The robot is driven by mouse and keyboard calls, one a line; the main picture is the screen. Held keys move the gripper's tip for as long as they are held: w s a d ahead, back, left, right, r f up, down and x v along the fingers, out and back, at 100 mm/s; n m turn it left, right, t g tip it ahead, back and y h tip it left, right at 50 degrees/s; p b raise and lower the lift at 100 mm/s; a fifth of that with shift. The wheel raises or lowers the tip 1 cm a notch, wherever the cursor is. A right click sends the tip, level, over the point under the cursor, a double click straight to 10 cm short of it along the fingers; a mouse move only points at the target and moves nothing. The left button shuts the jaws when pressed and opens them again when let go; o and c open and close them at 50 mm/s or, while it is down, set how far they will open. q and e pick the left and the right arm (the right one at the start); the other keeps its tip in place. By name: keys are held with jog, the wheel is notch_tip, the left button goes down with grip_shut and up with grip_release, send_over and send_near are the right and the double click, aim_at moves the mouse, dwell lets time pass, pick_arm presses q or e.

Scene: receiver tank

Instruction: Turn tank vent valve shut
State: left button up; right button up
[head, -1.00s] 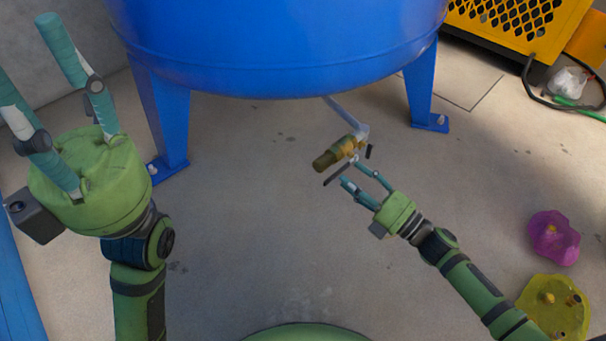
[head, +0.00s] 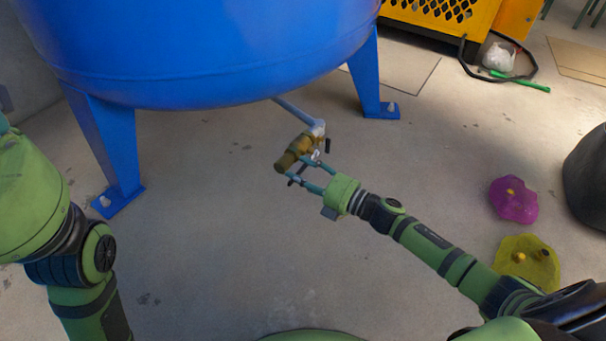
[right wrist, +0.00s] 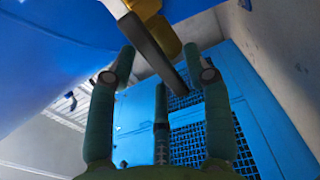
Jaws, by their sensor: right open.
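The brass vent valve (head: 295,152) sits at the end of a grey pipe (head: 300,112) under the blue tank (head: 200,50). My right gripper (head: 301,168) is open just in front of the valve. In the right wrist view, the dark valve lever (right wrist: 152,50) runs slantwise between the open fingers (right wrist: 160,60), with brass behind it. I cannot tell whether a finger touches the lever. In the head view the fingers hide part of the lever.
Blue tank legs (head: 105,150) stand left and right (head: 370,75) of the valve. Magenta (head: 513,200) and yellow (head: 527,262) lumpy pieces lie at the right. A yellow machine (head: 440,20) and black hose (head: 475,70) are behind. The floor below the valve is clear.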

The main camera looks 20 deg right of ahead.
grip_shut()
jog(key=shift+r, duration=0.15)
